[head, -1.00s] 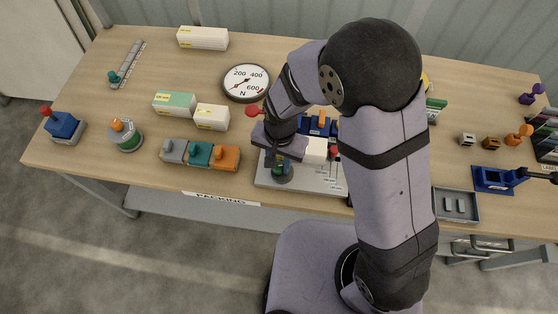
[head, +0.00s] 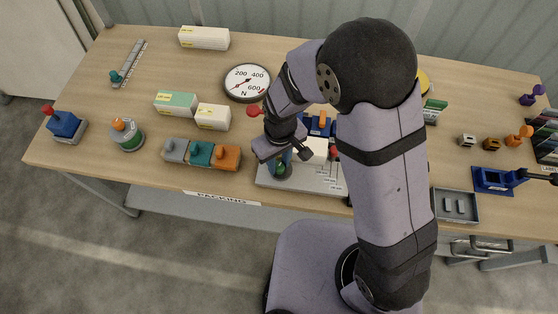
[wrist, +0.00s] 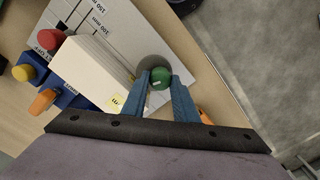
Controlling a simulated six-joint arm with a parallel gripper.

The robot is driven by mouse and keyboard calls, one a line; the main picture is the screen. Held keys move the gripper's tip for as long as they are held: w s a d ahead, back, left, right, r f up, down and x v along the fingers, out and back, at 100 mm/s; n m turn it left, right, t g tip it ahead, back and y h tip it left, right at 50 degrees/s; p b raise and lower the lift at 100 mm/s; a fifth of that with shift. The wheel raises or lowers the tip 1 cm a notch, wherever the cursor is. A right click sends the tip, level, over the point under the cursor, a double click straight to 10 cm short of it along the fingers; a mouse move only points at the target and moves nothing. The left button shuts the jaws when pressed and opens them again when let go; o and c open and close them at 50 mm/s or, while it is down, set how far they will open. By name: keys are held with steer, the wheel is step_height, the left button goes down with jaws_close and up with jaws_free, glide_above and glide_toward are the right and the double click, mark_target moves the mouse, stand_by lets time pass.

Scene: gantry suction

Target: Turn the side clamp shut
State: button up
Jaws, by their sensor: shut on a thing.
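A round green knob (wrist: 160,80), apparently part of the side clamp, sits over a dark round base on the pale fixture plate (wrist: 130,22). My gripper (wrist: 163,84) has its two blue fingers on either side of the knob, shut on it. In the head view my gripper (head: 280,163) points down at the near left corner of the plate (head: 325,183). The knob is mostly hidden there by my gripper. A white block (wrist: 88,72) stands on the plate beside the knob; it also shows in the head view (head: 316,148).
Grey, teal and orange blocks (head: 202,153) sit left of the plate. A dial gauge (head: 247,82) lies behind. The table's front edge is close to the plate.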

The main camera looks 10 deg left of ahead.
mark_target(279, 165)
steer(key=shift+n, duration=2.3)
steer(key=shift+a, duration=0.1)
steer(key=o, duration=1.1)
steer(key=shift+c, duration=0.2)
steer(key=shift+r, duration=0.1)
steer(key=shift+r+b, duration=0.8)
steer(key=shift+r, duration=2.85)
